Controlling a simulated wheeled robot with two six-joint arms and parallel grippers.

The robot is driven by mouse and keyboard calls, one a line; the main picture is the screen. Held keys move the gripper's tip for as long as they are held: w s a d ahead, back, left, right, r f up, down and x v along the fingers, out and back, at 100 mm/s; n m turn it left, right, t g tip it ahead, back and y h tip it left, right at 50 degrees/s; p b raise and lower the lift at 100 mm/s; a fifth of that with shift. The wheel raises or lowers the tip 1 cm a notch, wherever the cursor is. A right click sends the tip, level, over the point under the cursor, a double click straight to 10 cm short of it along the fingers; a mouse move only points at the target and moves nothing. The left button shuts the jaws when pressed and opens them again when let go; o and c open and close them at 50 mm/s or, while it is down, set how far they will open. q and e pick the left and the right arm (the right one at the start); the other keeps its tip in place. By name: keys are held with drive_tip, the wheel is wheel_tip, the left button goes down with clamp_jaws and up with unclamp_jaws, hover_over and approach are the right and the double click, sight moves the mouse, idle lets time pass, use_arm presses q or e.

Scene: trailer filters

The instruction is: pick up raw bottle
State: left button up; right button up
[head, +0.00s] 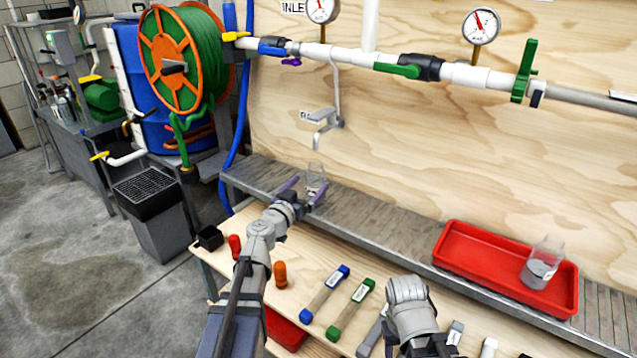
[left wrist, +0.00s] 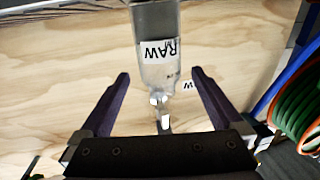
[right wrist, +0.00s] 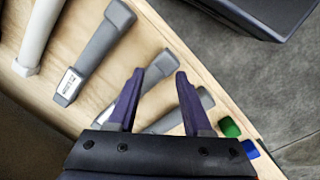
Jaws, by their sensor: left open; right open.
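The raw bottle (head: 316,178) is a clear bottle standing on the grey metal shelf below a small tap (head: 323,122). In the left wrist view its label reads RAW and the bottle (left wrist: 157,75) lies ahead of my fingers. My left gripper (head: 303,191) is open, with its purple fingers close to the bottle; in the left wrist view the left gripper (left wrist: 160,90) holds nothing. My right gripper (right wrist: 158,88) is open and empty above the bench, over grey cylinders (right wrist: 95,52).
A red tray (head: 458,262) on the shelf at the right holds another clear bottle (head: 542,263) with grey contents. Blue-capped (head: 325,293) and green-capped (head: 351,309) tubes and an orange plug (head: 280,274) sit on the wooden bench. White piping with gauges runs above. The shelf between bottle and tray is clear.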

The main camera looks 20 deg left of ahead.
sight(320, 172)
use_arm(q)
drive_tip(key=shift+w+d+r, duration=0.1)
drive_tip(key=shift+w+d, duration=0.15)
drive_tip(key=shift+w, duration=1.05)
drive_tip(key=shift+w+d, duration=0.25)
drive_tip(key=shift+w, duration=1.05)
drive_tip(key=shift+w+d+r, duration=0.1)
drive_tip(key=shift+w+d, duration=0.15)
drive_tip(key=shift+w, duration=1.05)
drive_tip(key=shift+s, duration=0.1)
drive_tip(key=shift+c, duration=0.2)
clamp_jaws()
